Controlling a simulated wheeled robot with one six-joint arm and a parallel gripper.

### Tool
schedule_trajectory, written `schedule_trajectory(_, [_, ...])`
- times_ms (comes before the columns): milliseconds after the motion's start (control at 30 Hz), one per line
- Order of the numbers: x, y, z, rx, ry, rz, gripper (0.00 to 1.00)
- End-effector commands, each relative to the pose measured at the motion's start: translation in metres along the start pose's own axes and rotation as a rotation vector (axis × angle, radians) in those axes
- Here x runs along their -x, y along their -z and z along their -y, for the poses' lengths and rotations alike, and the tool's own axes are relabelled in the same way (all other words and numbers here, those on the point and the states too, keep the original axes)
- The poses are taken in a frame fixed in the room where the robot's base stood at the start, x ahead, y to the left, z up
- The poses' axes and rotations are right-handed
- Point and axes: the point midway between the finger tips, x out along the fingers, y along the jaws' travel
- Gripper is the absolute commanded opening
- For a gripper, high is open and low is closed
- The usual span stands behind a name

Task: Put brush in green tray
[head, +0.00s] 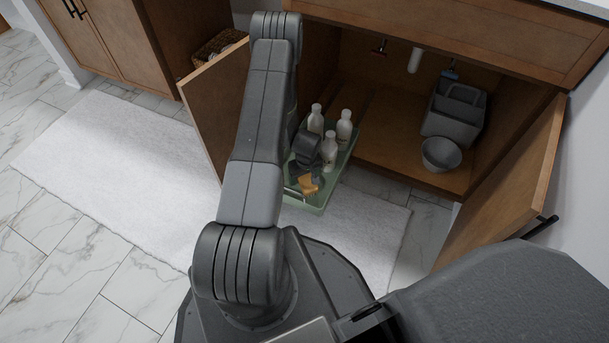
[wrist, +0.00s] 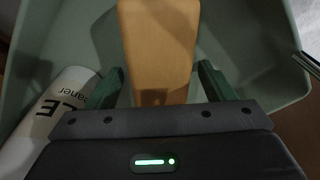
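The brush (head: 308,186) shows as an orange-tan piece at the front of the green tray (head: 313,209), at the tray's near end. In the wrist view the brush (wrist: 158,45) is a flat tan block running up between my fingers, with the green tray (wrist: 285,75) around it. My gripper (wrist: 160,72) is low over the tray. Its two dark green fingers stand on either side of the brush, with a narrow gap visible on each side. Whether the brush rests fully on the tray floor is hard to tell.
Several white bottles (head: 330,150) stand in the tray; one labelled bottle (wrist: 50,115) is close to my gripper's left. The cabinet's open doors (head: 505,190) flank the tray. A grey caddy (head: 455,112) and grey bucket (head: 441,155) sit inside at right. A white rug (head: 110,150) covers the floor.

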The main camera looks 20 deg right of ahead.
Motion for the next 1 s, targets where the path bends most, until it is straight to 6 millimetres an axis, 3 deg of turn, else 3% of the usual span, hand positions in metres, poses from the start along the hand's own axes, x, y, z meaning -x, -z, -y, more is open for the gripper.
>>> schedule_trajectory(267, [0.004,0.001,0.0,0.0,0.0,0.0,0.76])
schedule_trajectory(700, [0.093,0.001,0.0,-0.001,0.0,-0.001,0.76])
schedule_trajectory(1000, [0.122,0.0,0.0,0.0,0.0,0.0,0.76])
